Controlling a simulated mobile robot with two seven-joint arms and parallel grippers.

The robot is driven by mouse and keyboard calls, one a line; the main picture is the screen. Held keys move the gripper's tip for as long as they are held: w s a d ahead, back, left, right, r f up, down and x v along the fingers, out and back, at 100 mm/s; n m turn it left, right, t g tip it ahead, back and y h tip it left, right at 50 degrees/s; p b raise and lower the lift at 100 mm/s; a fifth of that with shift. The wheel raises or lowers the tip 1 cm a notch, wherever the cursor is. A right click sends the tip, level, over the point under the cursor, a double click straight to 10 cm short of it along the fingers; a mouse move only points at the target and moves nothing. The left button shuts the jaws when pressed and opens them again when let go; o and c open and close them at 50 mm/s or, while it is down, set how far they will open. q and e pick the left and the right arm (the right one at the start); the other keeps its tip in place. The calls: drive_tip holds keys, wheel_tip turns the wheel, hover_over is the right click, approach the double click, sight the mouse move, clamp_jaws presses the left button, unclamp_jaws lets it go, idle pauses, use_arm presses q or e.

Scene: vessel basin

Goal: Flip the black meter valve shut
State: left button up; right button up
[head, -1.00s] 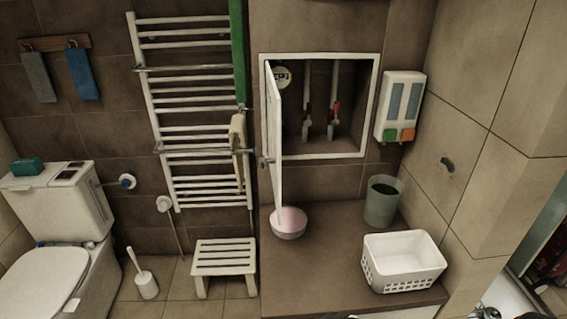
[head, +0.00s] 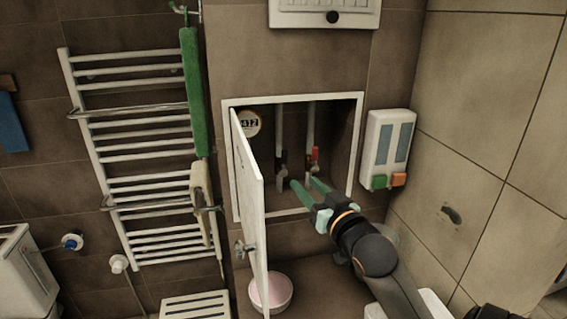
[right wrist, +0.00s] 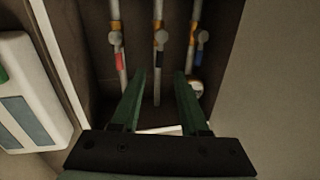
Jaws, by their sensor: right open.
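The black meter valve (head: 281,164) sits on the left of two visible pipes inside the open wall cabinet (head: 361,130). My right gripper (head: 303,182) is open and empty, its green fingers reaching into the cabinet just below and right of that valve. In the right wrist view the black valve handle (right wrist: 158,59) shows beyond the gap between the fingertips (right wrist: 160,77), with no clear contact. It lies along its pipe there. A red valve (head: 315,154) is on the neighbouring pipe; it also shows in the right wrist view (right wrist: 119,60). My left gripper is out of view.
The cabinet door (head: 250,200) hangs open on the left. A round meter (head: 248,123) is behind it. A blue-handled valve (right wrist: 198,60) shows in the right wrist view. The soap dispenser (head: 388,148) hangs right of the cabinet; a pink-filled bowl (head: 281,291) stands below.

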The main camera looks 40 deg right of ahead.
sight(285, 163)
drive_tip(key=p+x, duration=0.1)
drive_tip(key=x, duration=1)
drive_tip(key=shift+f+p, duration=0.1)
drive_tip(key=shift+p, duration=0.2)
drive_tip(key=shift+c, duration=0.2)
drive_tip(key=shift+a, duration=0.1)
clamp_jaws()
